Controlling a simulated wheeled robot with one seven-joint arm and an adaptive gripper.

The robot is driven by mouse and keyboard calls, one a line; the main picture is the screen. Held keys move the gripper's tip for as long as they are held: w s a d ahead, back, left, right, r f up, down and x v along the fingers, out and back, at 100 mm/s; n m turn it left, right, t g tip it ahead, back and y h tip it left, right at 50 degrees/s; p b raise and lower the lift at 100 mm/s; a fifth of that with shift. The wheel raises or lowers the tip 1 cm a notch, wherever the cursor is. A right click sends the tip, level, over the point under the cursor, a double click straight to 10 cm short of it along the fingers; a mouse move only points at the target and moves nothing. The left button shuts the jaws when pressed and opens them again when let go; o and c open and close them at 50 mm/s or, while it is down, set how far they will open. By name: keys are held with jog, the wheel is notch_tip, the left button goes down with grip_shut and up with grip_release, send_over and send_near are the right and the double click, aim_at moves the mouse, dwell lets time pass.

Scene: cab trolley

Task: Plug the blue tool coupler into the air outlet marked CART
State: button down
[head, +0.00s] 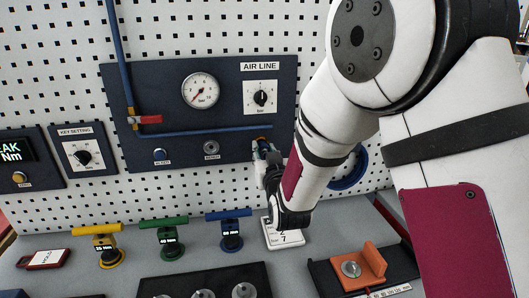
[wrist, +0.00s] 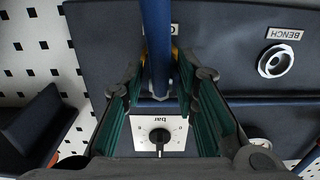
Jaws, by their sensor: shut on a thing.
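My gripper (head: 263,153) is at the wall panel (head: 120,95), below the AIR LINE knob. In the wrist view its two green-lined fingers (wrist: 160,100) are shut on the blue tool coupler (wrist: 157,40), which runs down between them. A label starting with "C" (wrist: 175,30) is mostly hidden behind the coupler. A yellow-orange ring (wrist: 175,53) shows beside it. The outlet there is covered by the coupler and fingers, so I cannot tell whether the coupler is seated. The BENCH outlet (wrist: 275,61) is bare, and also shows in the head view (head: 211,148).
A pressure gauge (head: 200,90), the AIR LINE knob (head: 261,98) and a blue pipe with a red valve lever (head: 150,119) are on the panel. Yellow (head: 98,243), green (head: 164,235) and blue (head: 231,228) T-handled tools stand below. A blue loop (head: 350,172) shows behind my arm.

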jog(key=shift+w+a, duration=0.15)
jog(key=shift+w, duration=0.35)
jog(key=c, duration=1.2)
grip_release()
jog(key=shift+s, duration=0.1)
jog(key=v, duration=1.2)
jog(key=o, duration=1.2)
